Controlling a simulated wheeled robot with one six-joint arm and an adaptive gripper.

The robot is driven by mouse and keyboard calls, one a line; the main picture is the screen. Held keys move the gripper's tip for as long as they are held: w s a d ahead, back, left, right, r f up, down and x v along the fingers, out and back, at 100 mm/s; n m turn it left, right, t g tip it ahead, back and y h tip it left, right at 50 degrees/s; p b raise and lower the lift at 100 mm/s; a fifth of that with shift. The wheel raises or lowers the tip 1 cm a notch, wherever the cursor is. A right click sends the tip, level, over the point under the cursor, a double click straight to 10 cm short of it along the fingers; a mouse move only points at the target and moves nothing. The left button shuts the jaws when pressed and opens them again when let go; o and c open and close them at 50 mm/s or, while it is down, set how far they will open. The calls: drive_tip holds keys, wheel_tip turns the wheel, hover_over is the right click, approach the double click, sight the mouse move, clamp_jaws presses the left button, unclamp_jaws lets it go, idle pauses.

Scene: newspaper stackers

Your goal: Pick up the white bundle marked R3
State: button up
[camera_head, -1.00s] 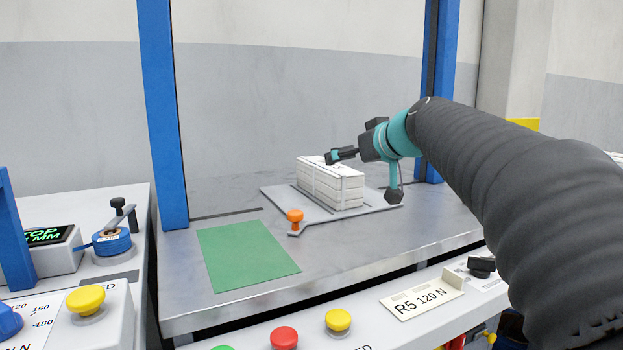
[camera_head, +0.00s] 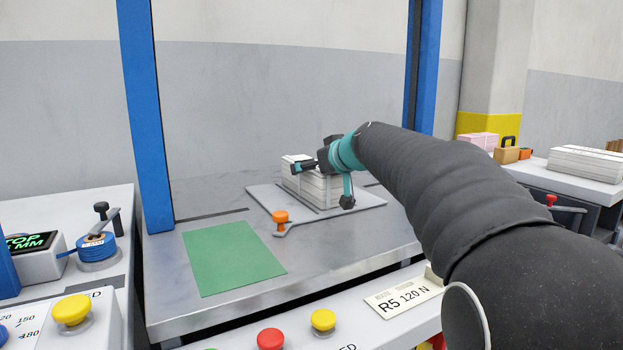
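A white bundle (camera_head: 320,190) of stacked sheets sits on a light grey plate (camera_head: 264,198) on the metal table, inside the blue frame. No R3 mark can be read on it. My gripper (camera_head: 325,184) is at the bundle with its fingers spread wide. One dark fingertip is over the bundle's top at the left. The other hangs low in front of its right part. I cannot tell whether either finger touches it. The gripper and arm hide part of the bundle's top and right side. Another white bundle (camera_head: 585,163) lies on a table at the far right, its mark unreadable.
An orange-knobbed lever (camera_head: 281,217) stands at the plate's front. A green mat (camera_head: 233,258) lies at front left. Blue posts (camera_head: 148,120) flank the table. A front panel carries a plate reading R5 120 N (camera_head: 404,296) and coloured buttons.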

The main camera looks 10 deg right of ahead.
drive_tip(key=c, duration=1.5)
drive_tip(key=shift+r, duration=0.1)
drive_tip(key=c, duration=0.4)
drive_tip(key=shift+r, duration=0.1)
